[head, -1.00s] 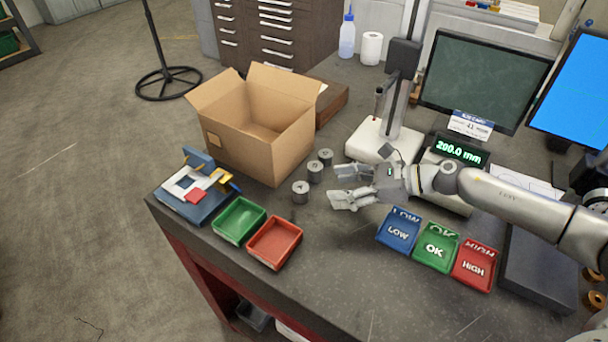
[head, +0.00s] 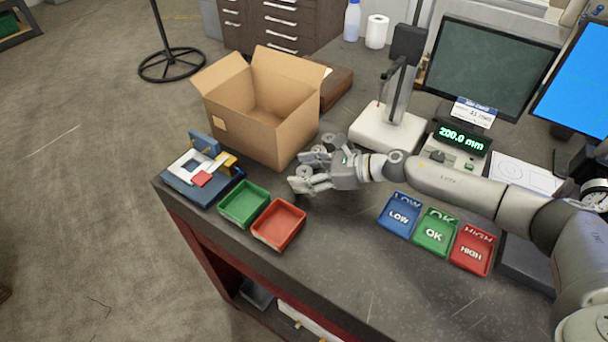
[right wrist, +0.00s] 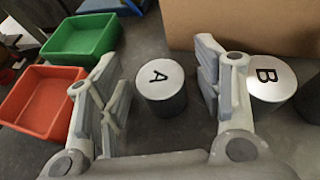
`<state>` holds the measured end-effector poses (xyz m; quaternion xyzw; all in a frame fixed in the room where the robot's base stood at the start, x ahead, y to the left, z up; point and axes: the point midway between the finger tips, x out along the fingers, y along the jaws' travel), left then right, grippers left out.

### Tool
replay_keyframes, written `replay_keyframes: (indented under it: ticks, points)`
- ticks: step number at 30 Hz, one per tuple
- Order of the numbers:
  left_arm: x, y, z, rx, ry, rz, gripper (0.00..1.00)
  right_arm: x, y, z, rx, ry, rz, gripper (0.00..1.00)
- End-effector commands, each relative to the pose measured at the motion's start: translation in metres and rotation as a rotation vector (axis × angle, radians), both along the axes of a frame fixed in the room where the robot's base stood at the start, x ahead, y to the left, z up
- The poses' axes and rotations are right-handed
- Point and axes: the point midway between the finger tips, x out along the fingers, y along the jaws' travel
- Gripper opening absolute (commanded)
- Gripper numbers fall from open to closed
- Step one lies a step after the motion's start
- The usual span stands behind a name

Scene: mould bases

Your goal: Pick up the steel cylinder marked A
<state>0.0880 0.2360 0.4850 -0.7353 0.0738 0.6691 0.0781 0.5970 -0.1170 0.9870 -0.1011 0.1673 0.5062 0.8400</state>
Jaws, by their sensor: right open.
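The steel cylinder marked A (right wrist: 160,86) stands upright on the dark bench, its letter facing up. In the right wrist view it lies between the two spread fingers of my right gripper (right wrist: 160,90), with gaps on both sides. In the head view my right gripper (head: 299,171) is open around that spot and partly hides the cylinders. The steel cylinder marked B (right wrist: 272,76) stands just outside the right-hand finger. My left gripper is not in view.
An open cardboard box (head: 245,135) stands close behind the cylinders. A dark third cylinder (right wrist: 311,98) shows at the right wrist view's edge. Green (head: 243,204) and red (head: 279,224) trays lie near the gripper. LOW, OK and HIGH trays (head: 435,234) lie to the right.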

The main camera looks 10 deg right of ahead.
Motion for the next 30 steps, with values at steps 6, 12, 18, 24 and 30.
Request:
replay_keyframes:
  ticks: [6,12,18,24,30]
  points:
    - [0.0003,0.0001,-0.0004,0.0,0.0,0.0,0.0,0.0017,0.003,-0.0016,0.0,0.0,-0.001,0.6]
    - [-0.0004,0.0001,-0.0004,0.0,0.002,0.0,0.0,0.0015,0.0028,-0.0015,0.0,0.0,0.0,0.44]
    - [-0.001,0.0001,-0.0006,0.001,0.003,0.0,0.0,0.0014,0.0027,-0.0015,0.0,0.001,0.0,0.18]
    - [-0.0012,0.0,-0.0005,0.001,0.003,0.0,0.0,0.002,0.003,0.0,0.002,-0.001,-0.001,0.0]
    - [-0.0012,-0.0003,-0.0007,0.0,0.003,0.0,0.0,0.002,0.0028,0.0002,0.002,-0.001,-0.001,0.0]
